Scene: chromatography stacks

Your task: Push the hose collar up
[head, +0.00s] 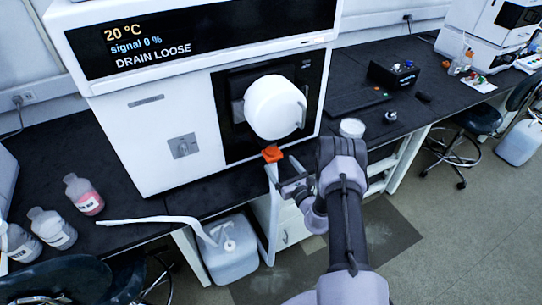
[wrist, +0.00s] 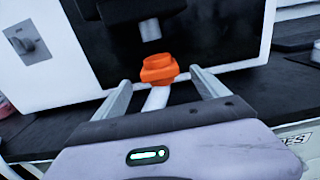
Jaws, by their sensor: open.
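The orange hose collar (wrist: 158,68) sits around the top of a white hose (wrist: 157,98) in the wrist view. A short pale stub (wrist: 149,29) hangs above it on the dark front of the machine, and a gap shows between the two. The collar also shows in the head view (head: 272,154), below the machine's round white part. My gripper (wrist: 160,80) is open, with one finger on each side of the hose and the collar at or just past the fingertips. I cannot tell whether a finger touches it. The machine's display (head: 190,40) reads "DRAIN LOOSE" and "signal 0 %".
The white machine (head: 155,150) stands on a black bench. A white jug (head: 228,255) stands below the bench edge, with a pale tube (head: 150,219) leading toward it. Bottles (head: 84,194) stand at the left. A small pale dish (head: 352,128) lies right of the machine.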

